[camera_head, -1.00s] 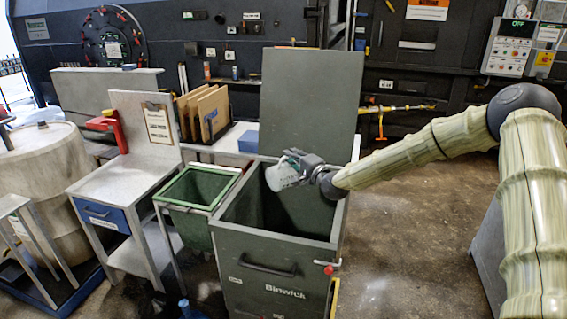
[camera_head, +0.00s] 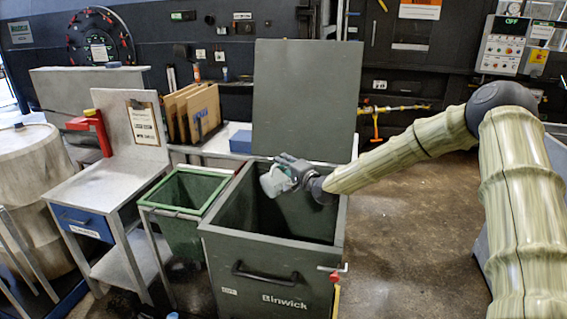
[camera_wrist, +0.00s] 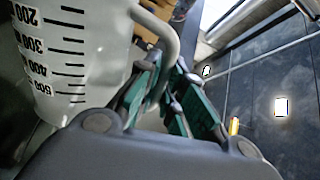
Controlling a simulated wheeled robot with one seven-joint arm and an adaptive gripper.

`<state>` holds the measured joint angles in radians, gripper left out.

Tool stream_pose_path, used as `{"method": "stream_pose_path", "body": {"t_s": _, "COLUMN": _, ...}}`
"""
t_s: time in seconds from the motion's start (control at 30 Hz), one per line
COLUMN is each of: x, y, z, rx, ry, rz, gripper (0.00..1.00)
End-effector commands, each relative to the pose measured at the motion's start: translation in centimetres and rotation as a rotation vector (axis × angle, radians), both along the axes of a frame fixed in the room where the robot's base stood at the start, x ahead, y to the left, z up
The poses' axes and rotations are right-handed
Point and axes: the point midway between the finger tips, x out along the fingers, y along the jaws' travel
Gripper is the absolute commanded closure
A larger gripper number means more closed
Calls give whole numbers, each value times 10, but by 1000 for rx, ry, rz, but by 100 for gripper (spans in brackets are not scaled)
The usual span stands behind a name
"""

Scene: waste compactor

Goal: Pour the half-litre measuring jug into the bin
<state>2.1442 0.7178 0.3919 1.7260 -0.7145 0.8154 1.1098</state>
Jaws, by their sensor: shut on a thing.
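The measuring jug (camera_head: 275,182) is pale and translucent, held over the open mouth of the dark green Binwick bin (camera_head: 270,274). It looks tilted in the head view. In the wrist view the jug (camera_wrist: 95,45) shows black marks from 200 to 500 and a pale handle (camera_wrist: 168,38). My gripper (camera_head: 288,166) is shut on the handle, with green-padded fingers around it in the wrist view (camera_wrist: 165,95). The jug's contents are not visible, and I see no stream falling. The bin's inside is dark.
The bin's raised lid (camera_head: 305,100) stands behind the jug. A smaller green bin (camera_head: 185,190) stands just left. A grey bench (camera_head: 105,185) with a clipboard (camera_head: 143,122) is farther left. Open floor (camera_head: 410,240) lies right of the bin.

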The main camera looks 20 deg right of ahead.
Motion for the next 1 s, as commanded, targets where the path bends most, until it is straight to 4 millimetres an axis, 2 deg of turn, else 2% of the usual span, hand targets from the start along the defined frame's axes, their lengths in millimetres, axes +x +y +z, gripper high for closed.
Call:
{"method": "stream_pose_path", "body": {"t_s": 0.03, "x": 0, "y": 3, "z": 5, "rx": -22, "ry": -6, "rz": 2, "gripper": 100}}
{"method": "stream_pose_path", "body": {"t_s": 0.57, "x": -7, "y": 29, "z": 20, "rx": -313, "ry": -86, "rz": 4, "gripper": 100}}
{"method": "stream_pose_path", "body": {"t_s": 1.0, "x": -14, "y": 55, "z": 21, "rx": -681, "ry": -189, "rz": 5, "gripper": 100}}
